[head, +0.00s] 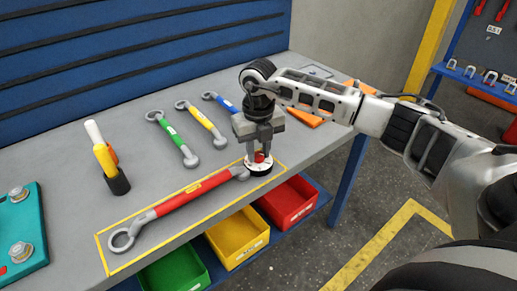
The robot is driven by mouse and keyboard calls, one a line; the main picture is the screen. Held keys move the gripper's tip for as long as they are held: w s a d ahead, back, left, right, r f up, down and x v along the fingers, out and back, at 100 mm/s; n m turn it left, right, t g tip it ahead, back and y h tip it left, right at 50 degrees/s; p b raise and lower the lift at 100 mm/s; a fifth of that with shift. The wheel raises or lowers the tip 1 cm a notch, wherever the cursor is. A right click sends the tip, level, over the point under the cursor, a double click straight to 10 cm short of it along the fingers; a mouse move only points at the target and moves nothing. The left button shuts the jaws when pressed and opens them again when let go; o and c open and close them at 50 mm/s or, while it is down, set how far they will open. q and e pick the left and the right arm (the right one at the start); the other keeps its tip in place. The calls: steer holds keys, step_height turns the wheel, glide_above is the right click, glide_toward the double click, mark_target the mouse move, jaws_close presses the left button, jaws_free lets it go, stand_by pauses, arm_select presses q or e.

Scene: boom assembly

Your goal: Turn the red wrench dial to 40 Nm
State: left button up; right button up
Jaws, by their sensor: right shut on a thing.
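The red wrench (192,192) lies along the front of the grey workbench, inside a yellow outline. Its dial (260,169) is a round white-faced disc with dark marks and a red centre, at the wrench's right end. My right gripper (259,154) points straight down over the dial and is shut on its red centre knob. The fingers hide part of the dial, and its numbers are too small to read. My left gripper is not in view.
Green (172,138), yellow (201,124) and blue (221,103) wrenches lie behind. Red (288,203), yellow (238,239) and green (175,271) bins sit below the front edge.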

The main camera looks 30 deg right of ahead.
mark_target(258, 154)
steer(key=o, duration=1)
step_height(258, 154, up, 16)
steer(key=b, duration=0.1)
